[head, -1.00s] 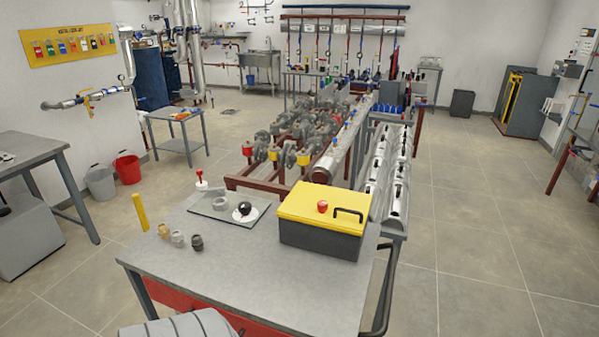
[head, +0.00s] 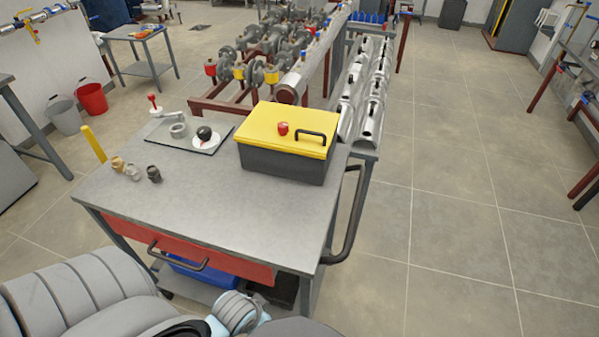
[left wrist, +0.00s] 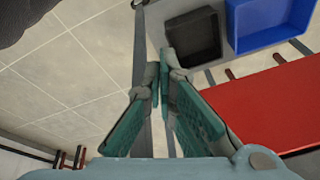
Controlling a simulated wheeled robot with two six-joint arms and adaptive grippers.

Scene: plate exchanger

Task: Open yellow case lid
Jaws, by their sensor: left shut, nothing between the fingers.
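The yellow case lid (head: 262,120) is closed on its dark grey case (head: 280,163), which stands at the back right of the grey workbench (head: 240,215) in the head view. A black handle (head: 311,138) and a red knob (head: 283,128) sit on the lid. My left gripper (left wrist: 160,60) shows in the left wrist view with its green fingers together and empty. It is low near the bench's red drawer front (left wrist: 260,110), away from the case. My right gripper is not in view.
A grey mat (head: 185,140) with a black-knobbed part lies left of the case, and several small fittings (head: 133,172) stand at the bench's left. A black bin (left wrist: 195,48) and a blue bin (left wrist: 265,22) are under the bench. The bench's front middle is clear.

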